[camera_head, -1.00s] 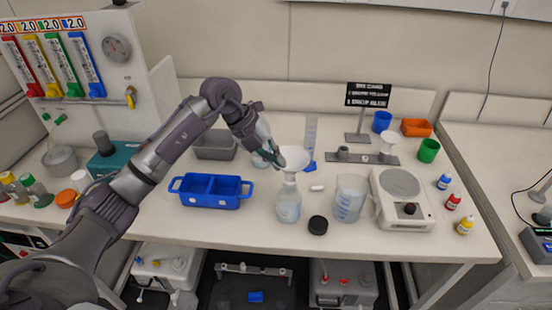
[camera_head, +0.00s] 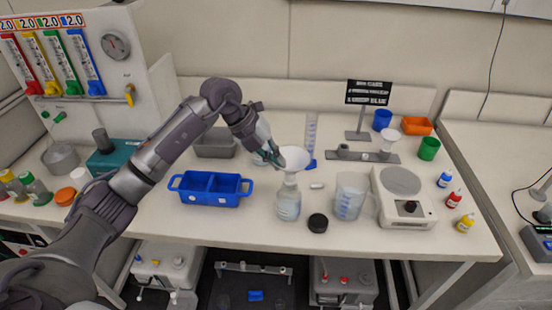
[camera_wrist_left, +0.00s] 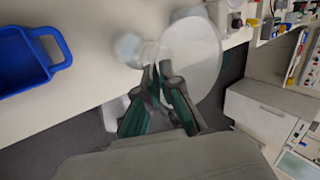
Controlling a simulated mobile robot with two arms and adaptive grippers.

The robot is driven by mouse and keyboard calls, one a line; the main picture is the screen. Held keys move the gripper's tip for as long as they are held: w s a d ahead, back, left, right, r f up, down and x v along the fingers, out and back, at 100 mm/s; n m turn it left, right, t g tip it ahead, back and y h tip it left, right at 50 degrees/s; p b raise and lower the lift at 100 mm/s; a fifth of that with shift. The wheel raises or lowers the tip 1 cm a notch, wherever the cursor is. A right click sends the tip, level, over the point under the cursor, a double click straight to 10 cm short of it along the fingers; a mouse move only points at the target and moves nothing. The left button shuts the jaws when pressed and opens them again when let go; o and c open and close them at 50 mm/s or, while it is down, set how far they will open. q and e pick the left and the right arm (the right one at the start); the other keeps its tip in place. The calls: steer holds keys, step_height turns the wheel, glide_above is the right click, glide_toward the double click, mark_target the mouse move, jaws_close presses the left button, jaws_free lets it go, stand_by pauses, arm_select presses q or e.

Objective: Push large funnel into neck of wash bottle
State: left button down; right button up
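The large white funnel (camera_head: 295,158) sits upright above the wash bottle (camera_head: 288,204), its stem at the bottle's neck. How deep the stem goes in is too small to tell. The bottle is translucent, with blue marks, and stands on the bench. My left gripper (camera_head: 276,160) is at the funnel's left side. In the left wrist view its fingers (camera_wrist_left: 158,68) are close together on the funnel's wall, and the wide cone of the funnel (camera_wrist_left: 195,55) shows beside them. The bottle (camera_wrist_left: 128,47) is blurred there. My right gripper is not in view.
A blue two-part tray (camera_head: 211,204) stands left of the bottle. A black cap (camera_head: 318,223), a clear beaker (camera_head: 350,196) and a white scale (camera_head: 407,212) stand to the right. A measuring cylinder (camera_head: 311,135) stands behind. The bench front edge is close to the bottle.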

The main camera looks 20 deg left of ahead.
arm_select(q)
steer(key=shift+f, duration=0.2)
steer(key=c, duration=1.2)
jaws_free()
steer(key=shift+c, duration=0.2)
steer(key=shift+r, duration=0.1)
steer(key=v, duration=1.2)
